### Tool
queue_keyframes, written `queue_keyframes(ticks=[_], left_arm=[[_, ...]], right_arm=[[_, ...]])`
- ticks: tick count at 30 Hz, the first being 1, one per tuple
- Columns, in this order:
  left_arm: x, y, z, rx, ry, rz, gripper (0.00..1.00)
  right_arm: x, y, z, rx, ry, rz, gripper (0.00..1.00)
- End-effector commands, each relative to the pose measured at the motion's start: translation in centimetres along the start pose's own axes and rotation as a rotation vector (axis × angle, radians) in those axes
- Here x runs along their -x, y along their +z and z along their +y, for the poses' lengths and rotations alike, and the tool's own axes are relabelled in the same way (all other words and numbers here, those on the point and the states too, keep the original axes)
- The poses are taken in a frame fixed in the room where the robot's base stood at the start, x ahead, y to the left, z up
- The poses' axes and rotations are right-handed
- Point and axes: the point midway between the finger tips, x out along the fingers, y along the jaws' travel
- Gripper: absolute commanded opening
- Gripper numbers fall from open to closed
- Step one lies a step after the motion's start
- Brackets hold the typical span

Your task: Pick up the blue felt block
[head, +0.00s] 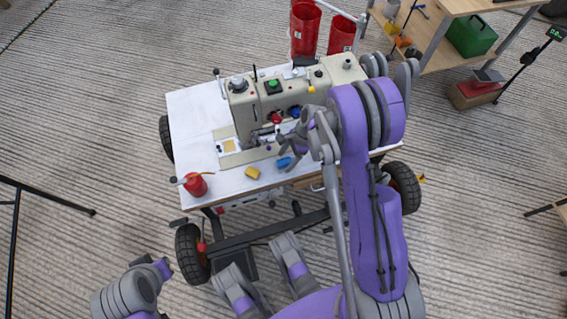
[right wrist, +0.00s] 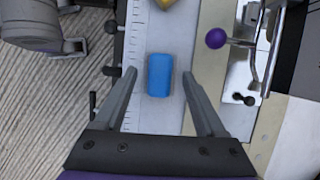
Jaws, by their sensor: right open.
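The blue felt block (right wrist: 159,75) lies on the white table top beside the sewing machine's metal bed. In the head view the blue block (head: 284,162) shows at the table's front, close to my right gripper (head: 283,150). In the right wrist view my right gripper (right wrist: 159,88) is open and empty. Its fingers point toward the block, one on each side, with gaps between. I cannot tell how far the fingertips are above the table.
The beige sewing machine (head: 270,97) stands directly behind the block. A yellow block (head: 252,173) lies to the left, and a red oil can (head: 195,184) stands farther left. A purple-knobbed lever (right wrist: 215,38) sits close on the right in the wrist view.

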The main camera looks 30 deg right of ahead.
Motion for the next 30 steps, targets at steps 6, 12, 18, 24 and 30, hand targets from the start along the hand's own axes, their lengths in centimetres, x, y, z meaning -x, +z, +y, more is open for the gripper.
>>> queue_keyframes(ticks=[6, 12, 18, 24, 30], left_arm=[[-0.19, 0.04, 0.00, 0.000, 0.000, -0.001, 0.00], [-0.18, 0.04, 0.00, 0.000, 0.000, -0.001, 0.00], [-0.18, 0.04, 0.00, 0.000, 0.000, -0.001, 0.00], [-0.18, 0.04, 0.00, 0.000, 0.000, -0.001, 0.00], [-0.13, 0.03, 0.00, 0.000, 0.000, 0.000, 0.00]], right_arm=[[-0.70, 0.04, 0.03, 0.000, -0.001, 0.000, 0.72], [-0.67, 0.03, 0.03, 0.000, -0.001, 0.000, 0.47], [-0.66, 0.02, 0.03, 0.000, -0.001, 0.000, 0.11], [-0.65, 0.03, 0.03, 0.000, -0.001, 0.000, 0.00], [-0.51, 0.09, 0.03, 0.000, -0.001, 0.000, 0.00]])
